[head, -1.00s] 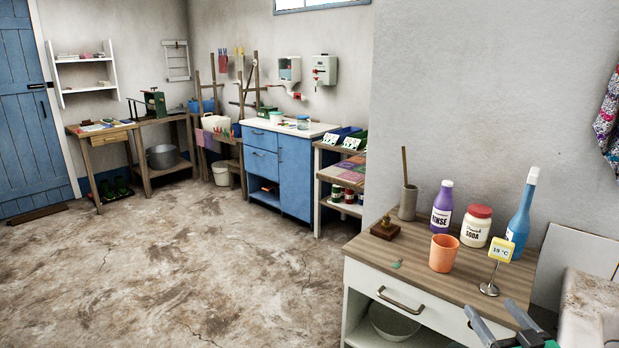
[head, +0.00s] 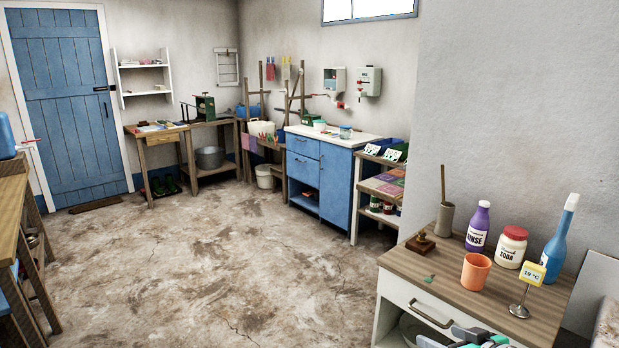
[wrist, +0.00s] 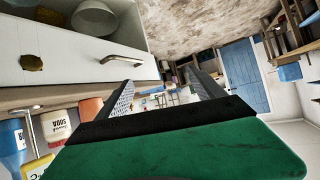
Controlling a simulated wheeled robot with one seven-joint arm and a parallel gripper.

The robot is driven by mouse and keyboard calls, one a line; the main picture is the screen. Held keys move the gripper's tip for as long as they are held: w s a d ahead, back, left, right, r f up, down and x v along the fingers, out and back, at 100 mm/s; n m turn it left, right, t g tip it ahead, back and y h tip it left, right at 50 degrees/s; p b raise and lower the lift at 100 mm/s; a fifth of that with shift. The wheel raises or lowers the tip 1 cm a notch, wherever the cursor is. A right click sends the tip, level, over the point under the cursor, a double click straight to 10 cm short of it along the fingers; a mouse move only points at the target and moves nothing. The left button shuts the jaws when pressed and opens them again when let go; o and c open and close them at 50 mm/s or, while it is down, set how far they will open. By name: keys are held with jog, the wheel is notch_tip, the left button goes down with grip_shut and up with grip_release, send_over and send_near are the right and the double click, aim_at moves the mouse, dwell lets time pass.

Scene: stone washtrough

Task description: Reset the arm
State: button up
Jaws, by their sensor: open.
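My gripper (wrist: 162,90) shows in the wrist view with its two dark fingers spread apart and nothing between them. Its green body fills the lower part of that view. In the head view only part of my gripper (head: 465,338) shows at the bottom edge, beside the front of the white drawer cabinet (head: 392,298). The fingertips are cut off or unclear there. In the wrist view the cabinet's drawer front (wrist: 75,55) with its metal handle is close, at the upper left.
On the cabinet top stand an orange cup (head: 476,271), a purple rinse bottle (head: 478,226), a soda jar (head: 511,247), a blue bottle (head: 558,245) and a yellow temperature sign (head: 531,275). A wooden table (head: 14,215) is at the left. The floor (head: 220,270) between is clear.

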jog(key=s+a+r+g+p, duration=0.2)
jog(key=a+g+p, duration=0.1)
jog(key=a, duration=0.3)
jog(key=s+a+r+g+p, duration=0.2)
jog(key=a+r+g+p, duration=0.1)
jog(key=a, duration=0.4)
jog(key=s+a+r+m+g+h+p, duration=0.1)
jog(key=s+a+r+g+h+p, duration=0.1)
jog(key=s, duration=0.6)
notch_tip(320, 180, up, 3)
jog(key=a+p, duration=0.1)
jog(key=a, duration=0.1)
jog(key=shift+s+a+m+h+p, duration=0.3)
jog(key=shift+s+a+m+h, duration=0.1)
jog(key=shift+f, duration=0.1)
